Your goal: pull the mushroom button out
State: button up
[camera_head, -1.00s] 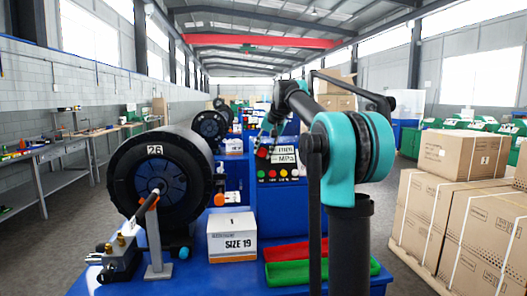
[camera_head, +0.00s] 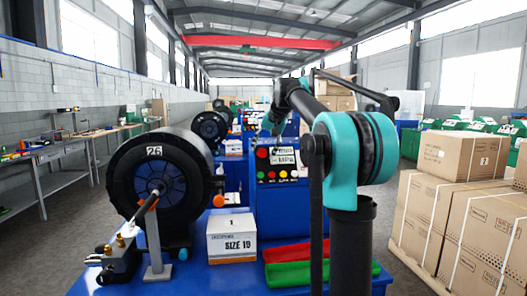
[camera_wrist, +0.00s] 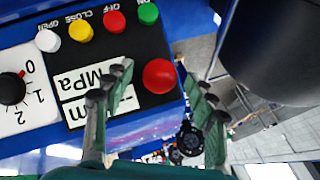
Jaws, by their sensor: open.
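The mushroom button is the large red round knob (camera_wrist: 160,76) on the black corner of a control panel. In the wrist view it appears between my fingers and unobstructed; I cannot tell its distance from them. In the head view it is the red knob (camera_head: 262,153) at the panel's upper left. My gripper (camera_wrist: 157,96) is open and empty, with fingers on either side of the button in the picture. In the head view my gripper (camera_head: 269,122) is small, above the panel's top left.
Small green, red, yellow and white buttons (camera_wrist: 114,22) and a black dial (camera_wrist: 12,88) share the panel. An MPa label (camera_wrist: 98,82) lies beside the red knob. A large black round machine (camera_head: 160,185) stands left. A SIZE 19 box (camera_head: 231,237) sits on the blue table.

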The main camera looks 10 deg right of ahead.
jog(key=v, duration=1.1)
jog(key=shift+s+r, duration=0.2)
jog(key=shift+r, duration=0.1)
